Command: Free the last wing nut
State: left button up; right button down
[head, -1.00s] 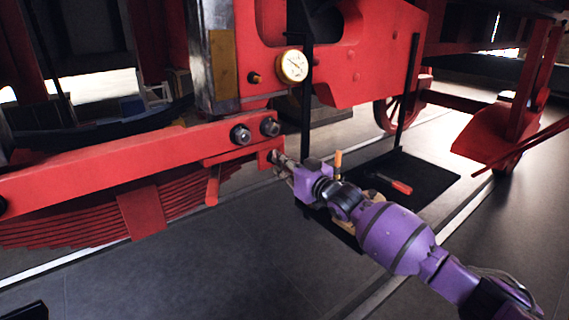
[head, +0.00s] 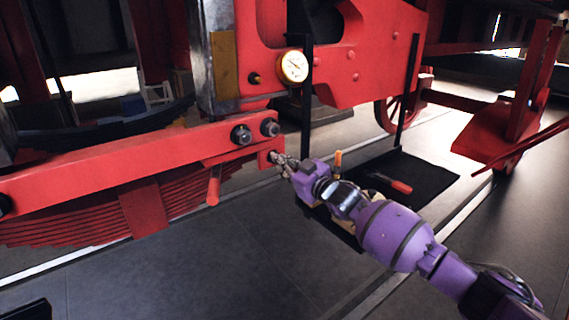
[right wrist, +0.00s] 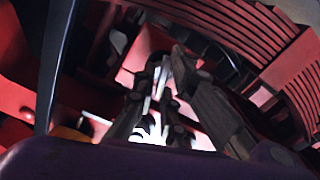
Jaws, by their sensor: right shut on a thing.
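My right gripper (head: 278,160) is at the end of the red beam (head: 130,162), by the small red bracket below two large hex nuts (head: 255,131). Its fingers are closed together on something small at the bracket. In the right wrist view the fingers (right wrist: 165,85) converge on a small dark piece at their tips. I cannot make out a wing nut's shape there; the fingers and shadow hide most of it. My left gripper is not in view.
A pressure gauge (head: 294,67) sits above the bracket. A red handle (head: 213,190) hangs below the beam, in front of the leaf spring (head: 90,208). A black mat (head: 430,178) with a red-handled tool (head: 400,187) lies behind my arm. The floor in front is clear.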

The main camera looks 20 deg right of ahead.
jog(key=shift+a, duration=0.3)
jog(key=c, duration=1.9)
grip_release()
jog(key=shift+a, duration=0.1)
jog(key=v, duration=1.2)
